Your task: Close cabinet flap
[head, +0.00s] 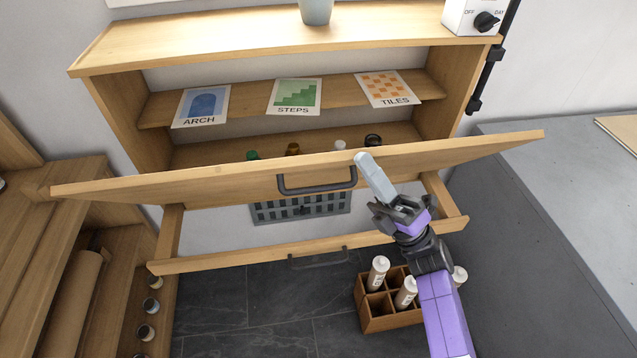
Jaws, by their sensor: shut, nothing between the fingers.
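The cabinet (270,48) is a pale wooden unit with an inner shelf. Its wide wooden flap (215,182) is open, sticking out toward me, tilted, with its edge running from left to upper right. A dark bar handle (318,188) is fixed to the flap's near face. My gripper (366,162) is shut and empty. Its pale fingertips are at the flap's upper edge, just right of the handle. I cannot tell whether they touch the flap. The flap hides the lower front of the cabinet's inside.
Cards marked ARCH (201,105), STEPS (294,97) and TILES (387,88) lie on the shelf, with small bottles below. A bottle crate (388,318) stands on the floor. A grey counter (545,220) is at right.

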